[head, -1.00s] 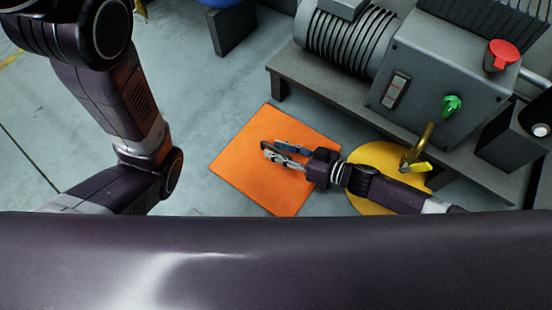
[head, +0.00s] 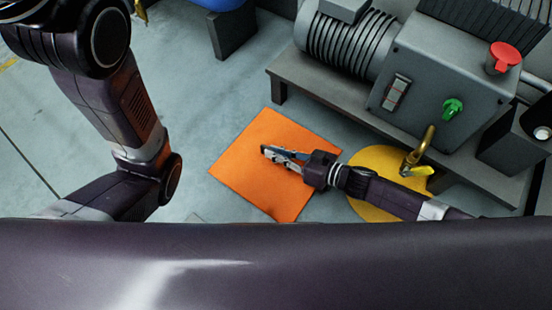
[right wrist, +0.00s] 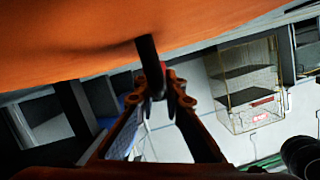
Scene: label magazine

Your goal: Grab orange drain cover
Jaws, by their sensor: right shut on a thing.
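The orange drain cover (head: 240,178) is a flat square on the grey floor in the middle of the head view. In the right wrist view its orange surface (right wrist: 70,40) fills the top of the picture. My right gripper (head: 268,154) reaches over it from the right, with its fingertips above the middle of the cover. In the right wrist view the fingertips (right wrist: 158,88) are closed together at a dark upright piece that meets the orange surface. The exact grip is too dark to tell in detail. My left arm shows at the left, but its gripper is out of view.
A grey machine (head: 425,85) with a red knob (head: 502,56) and green knob (head: 453,109) stands on a low grey bench (head: 325,97) at the right. A brass spout (head: 418,152) hangs over a yellow round piece (head: 362,168). Floor left of the cover is clear.

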